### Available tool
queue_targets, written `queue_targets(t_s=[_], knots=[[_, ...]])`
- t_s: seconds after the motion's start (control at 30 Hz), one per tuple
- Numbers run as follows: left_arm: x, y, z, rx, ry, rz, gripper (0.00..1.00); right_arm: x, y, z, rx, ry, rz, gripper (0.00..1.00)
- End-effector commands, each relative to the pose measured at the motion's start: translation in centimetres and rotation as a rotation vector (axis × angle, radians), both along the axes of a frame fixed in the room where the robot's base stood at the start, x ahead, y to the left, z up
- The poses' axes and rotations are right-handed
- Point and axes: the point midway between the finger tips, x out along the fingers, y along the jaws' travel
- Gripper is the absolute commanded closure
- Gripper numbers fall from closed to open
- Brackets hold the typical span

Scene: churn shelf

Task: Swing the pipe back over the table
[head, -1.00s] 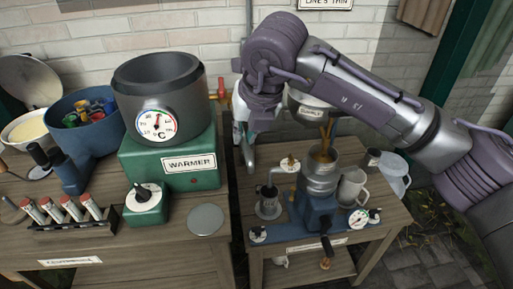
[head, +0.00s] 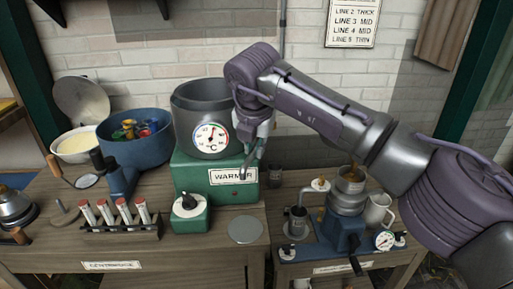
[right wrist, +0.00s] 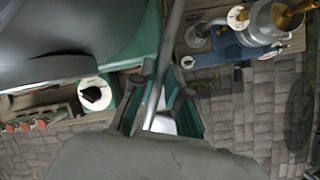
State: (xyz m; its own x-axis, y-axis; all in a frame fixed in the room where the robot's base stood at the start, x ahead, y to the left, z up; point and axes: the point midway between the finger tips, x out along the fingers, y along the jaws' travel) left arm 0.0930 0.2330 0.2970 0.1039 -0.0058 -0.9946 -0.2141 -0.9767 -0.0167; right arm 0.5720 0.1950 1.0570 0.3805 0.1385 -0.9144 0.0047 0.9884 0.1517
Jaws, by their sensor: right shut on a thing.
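The pipe (right wrist: 168,60) shows in the right wrist view as a grey rod running from the top edge down between my fingers. My right gripper (right wrist: 158,105) is shut on it. In the head view my right gripper (head: 257,152) hangs beside the right edge of the grey pot on the green warmer (head: 190,170), pointing down. My arm and gripper mostly hide the pipe there, and I cannot make out its ends. The table (head: 215,258) lies below and left of the gripper. My left gripper is not in view.
The grey pot (head: 188,120) with a dial is close to the gripper. A blue separator (head: 340,232) with a metal bowl (head: 348,203) stands on the lower right stand, beside a mug (head: 378,212). A blue tub (head: 140,150) and capped tubes (head: 123,212) stand at left.

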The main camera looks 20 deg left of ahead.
Motion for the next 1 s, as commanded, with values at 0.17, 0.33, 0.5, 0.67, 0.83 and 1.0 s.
queue_targets(t_s=[0.17, 0.33, 0.5, 0.67, 0.83, 1.0], knots=[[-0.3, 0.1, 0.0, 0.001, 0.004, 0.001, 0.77, 0.1, 0.1, 0.2, 0.005, -0.006, -0.002, 1.00], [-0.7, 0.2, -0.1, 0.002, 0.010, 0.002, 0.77, 0.1, 0.2, 0.2, 0.006, -0.008, -0.002, 1.00], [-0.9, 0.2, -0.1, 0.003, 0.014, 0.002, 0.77, 0.1, 0.1, 0.2, 0.004, -0.007, -0.001, 0.60], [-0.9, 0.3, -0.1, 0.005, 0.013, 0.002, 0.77, 0.1, 0.1, 0.1, 0.004, -0.005, -0.001, 0.60], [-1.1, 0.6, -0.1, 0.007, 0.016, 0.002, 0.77, 0.0, 0.0, 0.4, 0.002, -0.005, -0.001, 0.60], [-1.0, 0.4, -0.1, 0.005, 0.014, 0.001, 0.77, -0.8, -0.3, 2.5, 0.003, -0.009, -0.001, 0.60]])
